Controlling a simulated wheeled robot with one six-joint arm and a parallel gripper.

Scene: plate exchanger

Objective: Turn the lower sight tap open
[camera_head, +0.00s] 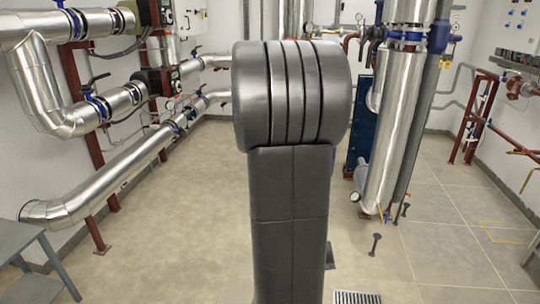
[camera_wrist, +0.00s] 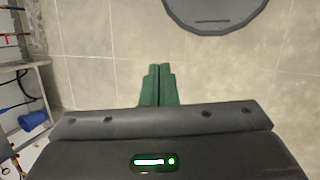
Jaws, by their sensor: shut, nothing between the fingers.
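My gripper (camera_wrist: 160,72) shows in the wrist view with its two green fingers together, nothing between them, over bare tiled floor. In the head view my own dark arm column fills the middle and hides what is behind it; the gripper does not show there. I cannot make out the lower sight tap for certain in either view. Small fittings (camera_head: 386,214) show at the foot of the silver vertical vessel (camera_head: 388,150) right of my column, too small to tell apart. My gripper touches nothing in the wrist view.
Silver pipes (camera_head: 115,178) with dark-handled valves run along the left wall. A grey table (camera_head: 38,238) stands at the lower left. Red pipe stands (camera_head: 478,115) are at the right, and a floor grate (camera_head: 357,297) is at the bottom. Open floor (camera_head: 190,235) lies left of my column.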

